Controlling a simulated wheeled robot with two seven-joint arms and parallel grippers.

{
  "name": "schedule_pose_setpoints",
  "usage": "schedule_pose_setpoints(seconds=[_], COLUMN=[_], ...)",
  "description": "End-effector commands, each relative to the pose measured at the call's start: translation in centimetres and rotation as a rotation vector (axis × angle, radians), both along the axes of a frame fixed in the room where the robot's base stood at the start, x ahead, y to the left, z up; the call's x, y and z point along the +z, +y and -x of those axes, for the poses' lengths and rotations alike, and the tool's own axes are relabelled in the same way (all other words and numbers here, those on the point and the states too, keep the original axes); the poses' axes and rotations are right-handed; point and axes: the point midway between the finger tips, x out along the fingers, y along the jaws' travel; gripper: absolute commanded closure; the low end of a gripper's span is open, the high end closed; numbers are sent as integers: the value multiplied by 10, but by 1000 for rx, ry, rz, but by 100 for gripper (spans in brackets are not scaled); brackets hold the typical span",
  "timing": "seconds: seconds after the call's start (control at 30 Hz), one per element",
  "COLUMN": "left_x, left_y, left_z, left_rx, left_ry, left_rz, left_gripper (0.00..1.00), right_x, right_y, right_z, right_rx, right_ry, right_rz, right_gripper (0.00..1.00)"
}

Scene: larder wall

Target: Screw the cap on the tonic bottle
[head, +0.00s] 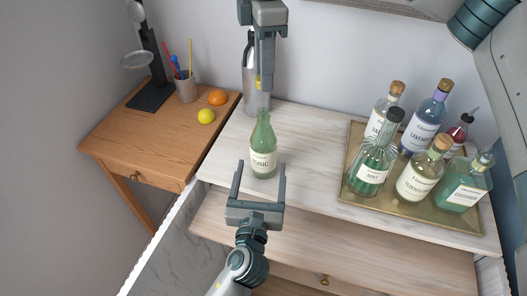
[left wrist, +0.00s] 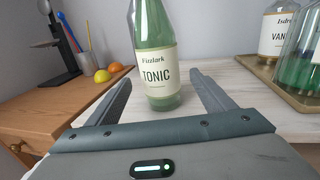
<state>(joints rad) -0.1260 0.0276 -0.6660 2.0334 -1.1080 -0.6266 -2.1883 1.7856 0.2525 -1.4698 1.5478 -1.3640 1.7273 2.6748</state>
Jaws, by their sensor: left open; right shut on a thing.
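The green tonic bottle (head: 263,150) stands upright on the pale counter, its label facing me. It also shows in the left wrist view (left wrist: 155,60), where its top is cut off. My left gripper (head: 261,168) is open, low in front of the bottle, with a finger towards each side and clear gaps to the glass. My right gripper (head: 264,84) points down above the bottle's neck, apart from it. It is shut on a small yellow thing (head: 258,83), seemingly the cap, mostly hidden by the fingers. The bottle's mouth is too small to make out clearly.
A grey metal flask (head: 250,101) stands close behind the bottle. A brass tray (head: 345,190) with several bottles is to the right. Counter between bottle and tray is clear.

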Motion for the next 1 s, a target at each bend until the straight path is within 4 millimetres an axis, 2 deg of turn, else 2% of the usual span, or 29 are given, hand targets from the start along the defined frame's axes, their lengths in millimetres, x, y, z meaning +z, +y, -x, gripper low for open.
schedule_pose_setpoints(seconds=[0.2, 0.4, 0.6, 0.87, 1.0], left_x=[1, 0, 0, 0, 0], left_y=[-4, -6, -7, -7, -7], left_z=[-35, -56, -63, -63, -63], left_rx=[0, 0, 0, 0, 0], left_ry=[-3, -1, 0, 0, 0], left_rz=[-1, -1, 0, 0, 0], left_gripper=[25, 25, 25, 25, 58], right_x=[0, 0, 0, 0, 0], right_y=[0, 0, 0, 0, 0], right_z=[0, 0, 0, 0, 0], right_rx=[0, 0, 0, 0, 0], right_ry=[0, 0, 0, 0, 0], right_rz=[0, 0, 0, 0, 0], right_gripper=[96, 96, 96, 96, 96])
